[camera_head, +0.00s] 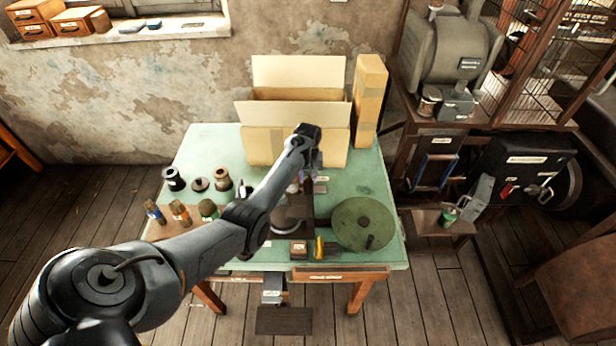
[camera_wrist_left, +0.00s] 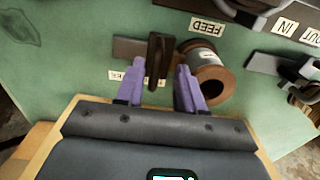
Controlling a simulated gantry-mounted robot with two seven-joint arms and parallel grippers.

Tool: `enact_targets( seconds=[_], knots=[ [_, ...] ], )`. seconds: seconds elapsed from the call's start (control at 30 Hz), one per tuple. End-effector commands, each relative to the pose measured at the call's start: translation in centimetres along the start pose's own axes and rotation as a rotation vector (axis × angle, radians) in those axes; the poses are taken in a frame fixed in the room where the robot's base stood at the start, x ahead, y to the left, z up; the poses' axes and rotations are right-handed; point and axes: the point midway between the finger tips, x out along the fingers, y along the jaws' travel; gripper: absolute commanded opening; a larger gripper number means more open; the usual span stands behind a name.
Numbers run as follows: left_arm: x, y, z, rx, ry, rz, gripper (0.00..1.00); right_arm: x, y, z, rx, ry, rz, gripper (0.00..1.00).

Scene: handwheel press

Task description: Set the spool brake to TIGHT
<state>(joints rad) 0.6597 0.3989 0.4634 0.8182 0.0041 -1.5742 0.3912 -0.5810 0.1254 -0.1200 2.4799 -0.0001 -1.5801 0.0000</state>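My left gripper (camera_head: 308,174) reaches over the green table just in front of the cardboard box. In the left wrist view its two purple fingers (camera_wrist_left: 158,82) stand apart. A dark brown upright lever (camera_wrist_left: 157,58), apparently the spool brake, shows in the gap between them, with visible space on both sides. The lever stands on a small grey-brown plate (camera_wrist_left: 127,47). A partly hidden white label (camera_wrist_left: 118,75) lies by the plate; I cannot read it fully. A brown-ended spool (camera_wrist_left: 210,75) is beside the right finger. My right gripper is not in view.
An open cardboard box (camera_head: 262,148) stands at the table's back. A round green disc (camera_head: 363,223) is at the right. Several spools (camera_head: 221,180) stand at the left. A FEED label (camera_wrist_left: 209,26) and an IN label (camera_wrist_left: 284,28) show near other dark fittings.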

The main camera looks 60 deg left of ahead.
Motion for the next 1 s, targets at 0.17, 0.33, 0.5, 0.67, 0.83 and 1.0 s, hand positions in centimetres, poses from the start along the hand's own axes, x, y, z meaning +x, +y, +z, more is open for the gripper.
enact_targets(
  seconds=[0.17, 0.33, 0.5, 0.67, 0.83, 1.0],
  knots=[
    [-1.6, 0.0, -0.1, 0.000, 0.002, 0.001, 0.38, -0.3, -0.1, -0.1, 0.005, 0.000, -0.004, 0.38],
    [-4.5, 0.0, -0.1, -0.001, 0.003, 0.001, 0.38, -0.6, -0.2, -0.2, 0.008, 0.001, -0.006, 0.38],
    [-7.4, 0.0, -0.1, 0.000, 0.004, 0.001, 0.38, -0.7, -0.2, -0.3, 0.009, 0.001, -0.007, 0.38],
    [-9.4, -0.1, -0.1, -0.001, 0.003, 0.000, 0.38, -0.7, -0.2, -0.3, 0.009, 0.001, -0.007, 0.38],
    [-10.5, -0.1, 0.0, -0.001, 0.001, 0.000, 0.38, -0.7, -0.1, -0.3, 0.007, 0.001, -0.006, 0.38],
    [-10.7, -0.1, 0.0, -0.001, 0.001, 0.000, 0.38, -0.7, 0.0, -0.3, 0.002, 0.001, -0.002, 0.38]
  ],
)
